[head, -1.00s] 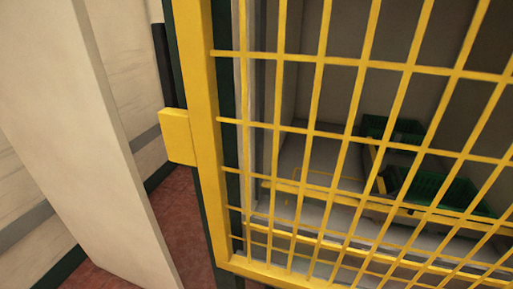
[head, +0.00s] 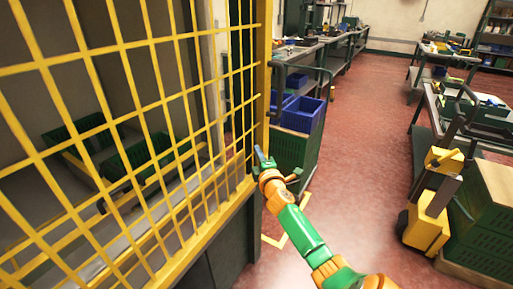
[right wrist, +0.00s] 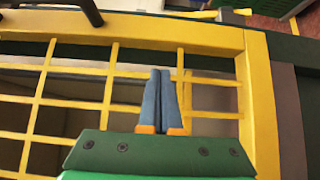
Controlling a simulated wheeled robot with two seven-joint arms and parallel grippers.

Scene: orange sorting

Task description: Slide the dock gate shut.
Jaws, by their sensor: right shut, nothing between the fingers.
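The dock gate (head: 262,75), a yellow frame with wire mesh, fills the left of the head view. Its right upright stands beside a dark gap. My right gripper (head: 261,156) is shut and empty at the lower part of that upright; I cannot tell whether it touches. In the right wrist view, the closed blue-grey fingers (right wrist: 160,75) point at the gate's mesh, with a yellow frame bar (right wrist: 200,38) beyond the tips and another yellow bar (right wrist: 262,110) to the right. My left gripper is out of view.
Green crates (head: 150,150) lie behind the mesh. A green cart with blue bins (head: 303,112) stands just right of the gate. A yellow-and-grey cart (head: 430,215) stands at the right. Red floor (head: 365,130) between is clear.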

